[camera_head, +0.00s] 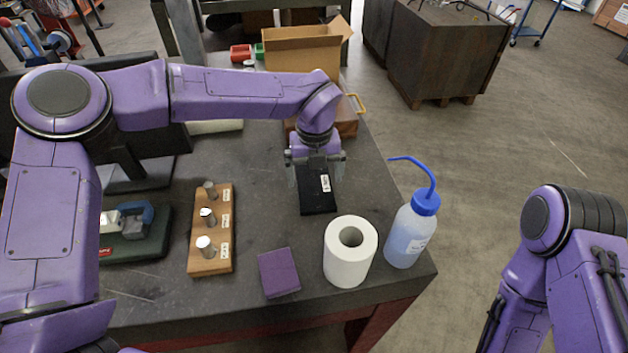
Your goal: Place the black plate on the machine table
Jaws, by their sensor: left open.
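The black plate (317,196) is a dark flat rectangle with a small white label. It lies on the dark grey table (265,218), right of centre. My left gripper (316,182) is over the far part of the plate, pointing down, with its fingers apart on either side of it. Whether the fingers touch the plate's sides is not clear. My right arm (560,270) shows at the lower right, but its gripper is out of the picture.
A paper roll (338,262), a wash bottle (408,240) and a purple block (278,273) stand near the front edge. A wooden block with metal pins (224,236) is to the left. A cardboard box (296,52) is behind. Some table is bare between them.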

